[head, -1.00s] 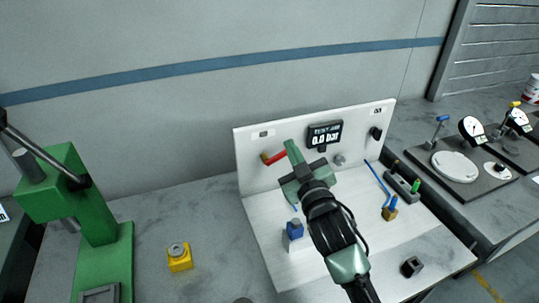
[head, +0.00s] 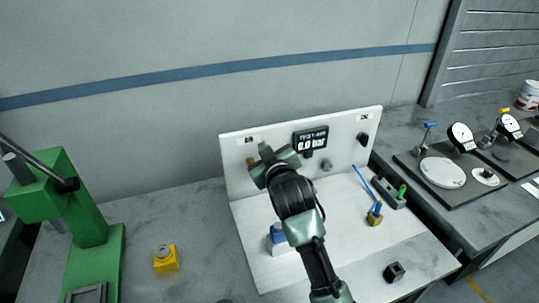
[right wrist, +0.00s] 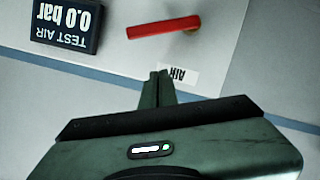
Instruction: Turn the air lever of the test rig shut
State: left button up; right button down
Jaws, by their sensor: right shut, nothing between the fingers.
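The test rig's white panel (head: 345,128) stands upright at the back of its white base. Its air lever shows in the right wrist view as a red bar (right wrist: 160,28) lying roughly level, its brass pivot at one end. In the head view my right gripper hides the red bar. The AIR label (right wrist: 178,75) is close to the fingertips in the wrist view. My right gripper (head: 265,149) is shut and empty in front of the panel; its closed fingers (right wrist: 158,78) appear apart from the lever. The display (head: 311,140) reads 0.0 bar. My left gripper is not in view.
A blue block (head: 277,234) and a blue-and-brass part (head: 375,214) are on the rig base. A black block (head: 394,271) sits near its front. A green press (head: 85,210) and a yellow block (head: 165,259) are left. Dial gauges (head: 460,137) stand right.

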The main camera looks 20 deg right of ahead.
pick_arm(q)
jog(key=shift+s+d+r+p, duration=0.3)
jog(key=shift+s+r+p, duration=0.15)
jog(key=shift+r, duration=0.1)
pick_arm(e)
jog(key=shift+w+d+f, duration=0.15)
jog(key=shift+d+f, duration=0.1)
jog(key=shift+f, duration=0.4)
jog(key=shift+w+d+f, duration=0.15)
jog(key=shift+d+f, duration=0.15)
jog(key=shift+f, duration=0.4)
jog(key=shift+w+d+f, duration=0.15)
jog(key=shift+d+f, duration=0.1)
jog(key=shift+f, duration=0.4)
